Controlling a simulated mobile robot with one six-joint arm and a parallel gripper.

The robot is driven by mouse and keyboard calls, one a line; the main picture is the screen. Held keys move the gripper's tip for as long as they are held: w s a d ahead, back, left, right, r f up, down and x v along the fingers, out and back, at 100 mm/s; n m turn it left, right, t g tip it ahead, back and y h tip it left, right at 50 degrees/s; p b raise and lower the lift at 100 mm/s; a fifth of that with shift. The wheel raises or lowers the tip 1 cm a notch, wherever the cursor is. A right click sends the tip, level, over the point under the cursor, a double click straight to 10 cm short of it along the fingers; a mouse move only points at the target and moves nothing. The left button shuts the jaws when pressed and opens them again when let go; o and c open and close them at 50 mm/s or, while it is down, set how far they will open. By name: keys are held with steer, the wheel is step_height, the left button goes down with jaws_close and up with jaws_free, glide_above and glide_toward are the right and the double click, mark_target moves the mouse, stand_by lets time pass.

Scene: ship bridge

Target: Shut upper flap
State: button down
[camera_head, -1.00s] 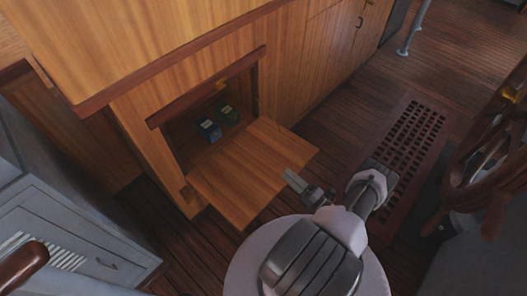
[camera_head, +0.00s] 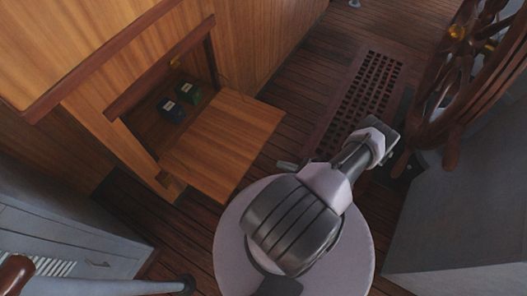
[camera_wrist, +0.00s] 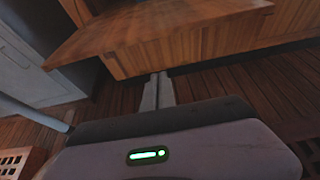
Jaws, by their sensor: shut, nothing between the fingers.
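The upper flap (camera_head: 222,145) is a wooden panel hanging open, lying about level out from the cabinet front.
Inside the open compartment stand a blue box (camera_head: 171,110) and a green box (camera_head: 188,92). A floor grating (camera_head: 362,95) and a ship's wheel (camera_head: 455,95) are to the right. A grey cabinet (camera_head: 70,245) stands at lower left. Plank floor lies between.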

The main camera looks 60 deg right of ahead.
steer(key=d+f+b+x, duration=0.1)
steer(key=b+x, duration=0.3)
steer(key=x, duration=0.6)
steer(key=r, duration=0.2)
steer(key=a+r, duration=0.1)
steer(key=r, duration=0.2)
